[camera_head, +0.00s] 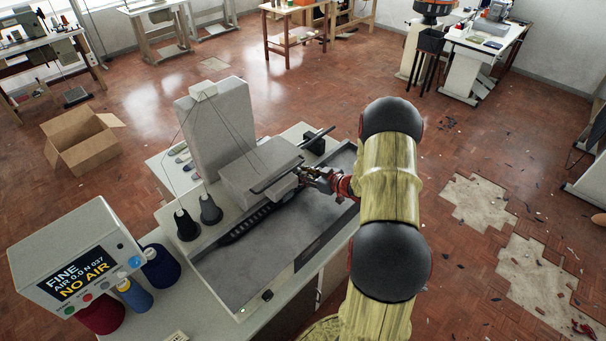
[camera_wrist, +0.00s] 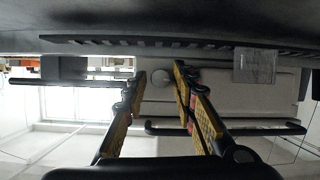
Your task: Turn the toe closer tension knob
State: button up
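A small pale round knob (camera_wrist: 161,79) shows on the light machine face in the wrist view. It appears between my fingertips, with a narrow gap on each side; I cannot tell how far beyond them it lies. No label shows, so I cannot confirm it is the toe closer tension knob. My gripper (camera_wrist: 160,76) is open and empty, its yellow-padded fingers apart. In the head view my gripper (camera_head: 309,177) is at the right side of the grey sewing machine head (camera_head: 262,165); the knob cannot be made out there.
A black bar (camera_wrist: 225,130) crosses near my fingers in the wrist view. A dark toothed strip (camera_wrist: 170,41) and small plate (camera_wrist: 255,65) are close by. In the head view, a control box (camera_head: 80,260) reading "NO AIR" and thread cones (camera_head: 187,224) stand left.

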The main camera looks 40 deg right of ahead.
jog(key=shift+c, duration=1.2)
jog(key=c, duration=0.4)
grip_shut()
jog(key=shift+r+p, duration=0.1)
jog(key=shift+p, duration=0.45)
jog(key=shift+d+r+m+y+p, duration=0.1)
jog(key=shift+m+y+p, duration=0.45)
jog(key=shift+p, duration=0.25)
jog(key=shift+m+y+p, duration=0.25)
jog(key=shift+m+p, duration=0.3)
jog(key=shift+p, duration=0.3)
jog(key=shift+w+d+f+m+y+p, duration=0.1)
jog(key=shift+f+m+y+p, duration=0.05)
jog(key=shift+m+y+p, duration=0.5)
jog(key=shift+d+f+m+y+p, duration=0.1)
jog(key=shift+m+y+p, duration=0.35)
jog(key=shift+m, duration=0.4)
